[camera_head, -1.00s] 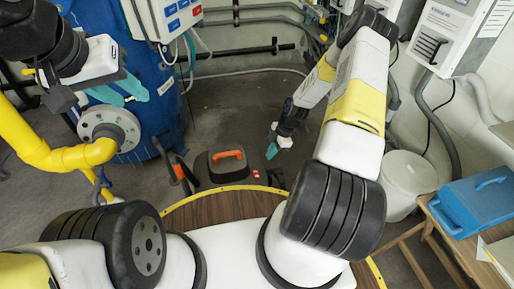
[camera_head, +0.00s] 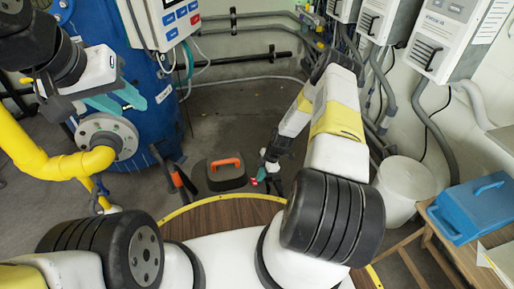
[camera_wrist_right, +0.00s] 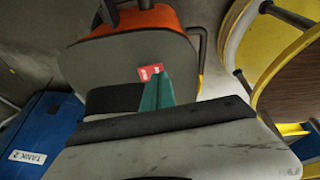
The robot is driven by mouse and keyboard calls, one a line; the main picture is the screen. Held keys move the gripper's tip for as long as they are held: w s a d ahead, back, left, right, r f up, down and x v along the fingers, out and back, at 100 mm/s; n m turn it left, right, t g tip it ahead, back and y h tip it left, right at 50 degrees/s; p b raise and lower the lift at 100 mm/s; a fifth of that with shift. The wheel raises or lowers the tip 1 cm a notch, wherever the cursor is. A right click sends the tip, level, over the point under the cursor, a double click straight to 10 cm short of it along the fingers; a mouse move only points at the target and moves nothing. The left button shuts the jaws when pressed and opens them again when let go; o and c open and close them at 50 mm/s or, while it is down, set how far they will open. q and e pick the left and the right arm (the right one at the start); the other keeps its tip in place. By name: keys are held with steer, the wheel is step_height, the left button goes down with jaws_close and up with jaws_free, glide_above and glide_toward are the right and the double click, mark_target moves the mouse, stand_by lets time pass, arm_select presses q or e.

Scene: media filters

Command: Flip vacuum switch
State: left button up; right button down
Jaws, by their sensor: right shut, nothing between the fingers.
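The vacuum is a dark grey box (camera_head: 226,176) with an orange handle, on the floor at centre in the head view. In the right wrist view the vacuum's grey face (camera_wrist_right: 125,65) shows a small red switch (camera_wrist_right: 150,72) with white marks. My right gripper (camera_head: 259,176) has teal fingers, shut and empty, at the vacuum's right side by the switch. In the wrist view its fingertips (camera_wrist_right: 162,78) are just beside the switch; I cannot tell whether they touch it. My left gripper (camera_head: 128,98) is open and empty, by the blue tank at the upper left.
The blue tank (camera_head: 155,115) with a flange and yellow pipe (camera_head: 45,165) stands at left. A white bucket (camera_head: 402,185) and a blue toolbox (camera_head: 475,208) on a wooden table are at right. A round wooden platform with a yellow rim (camera_head: 215,212) lies in front of the vacuum.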

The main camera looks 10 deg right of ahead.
mark_target(256, 184)
steer(key=shift+x, duration=1.75)
steer(key=shift+a+f, duration=0.25)
steer(key=shift+d, duration=0.15)
steer(key=shift+w+r, duration=0.4)
steer(key=shift+w, duration=0.3)
